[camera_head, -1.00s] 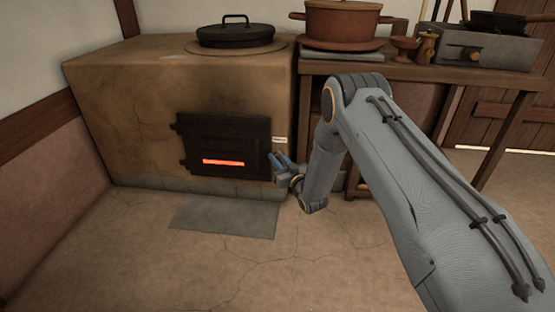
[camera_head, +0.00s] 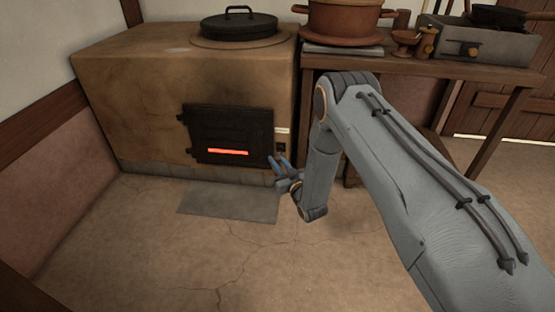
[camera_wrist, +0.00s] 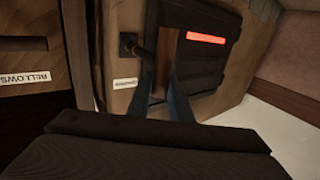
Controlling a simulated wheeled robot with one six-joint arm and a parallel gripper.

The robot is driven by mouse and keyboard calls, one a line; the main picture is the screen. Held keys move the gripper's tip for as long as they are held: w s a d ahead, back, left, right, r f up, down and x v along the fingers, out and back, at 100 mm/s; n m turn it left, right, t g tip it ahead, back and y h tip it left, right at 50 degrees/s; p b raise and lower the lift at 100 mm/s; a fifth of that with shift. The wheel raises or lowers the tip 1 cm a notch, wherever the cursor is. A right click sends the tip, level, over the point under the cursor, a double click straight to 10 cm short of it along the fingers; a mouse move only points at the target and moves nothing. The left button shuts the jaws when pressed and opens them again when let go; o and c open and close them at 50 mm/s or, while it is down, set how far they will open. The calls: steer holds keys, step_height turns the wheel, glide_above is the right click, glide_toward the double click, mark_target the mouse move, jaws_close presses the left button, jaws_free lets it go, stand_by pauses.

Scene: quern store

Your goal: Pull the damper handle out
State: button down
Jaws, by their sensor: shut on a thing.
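The damper handle (camera_wrist: 166,58) is a brown wooden grip on a dark rod (camera_wrist: 141,49) in the wrist view. The rod comes out of a small dark plate on the stove front, beside a pale label (camera_wrist: 125,83) too small to read surely. My gripper (camera_wrist: 170,90) has its blue fingers on either side of the wooden grip and is shut on it. In the head view my gripper (camera_head: 279,163) is at the stove's lower right front, near the black fire door (camera_head: 228,125). The handle is too small to make out there.
The clay stove (camera_head: 130,85) carries a black lidded pan (camera_head: 239,25). A wooden table (camera_head: 430,72) with a terracotta pot (camera_head: 345,22) stands to the right, behind my arm. A grey floor slab (camera_head: 228,203) lies before the stove. The floor in front is clear.

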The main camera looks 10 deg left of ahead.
steer(key=shift+s+f, duration=0.2)
steer(key=shift+s, duration=0.05)
steer(key=c, duration=1.9)
jaws_free()
steer(key=shift+a+r, duration=0.1)
steer(key=p+v, duration=0.3)
steer(key=v, duration=0.5)
steer(key=shift+w+a, duration=0.1)
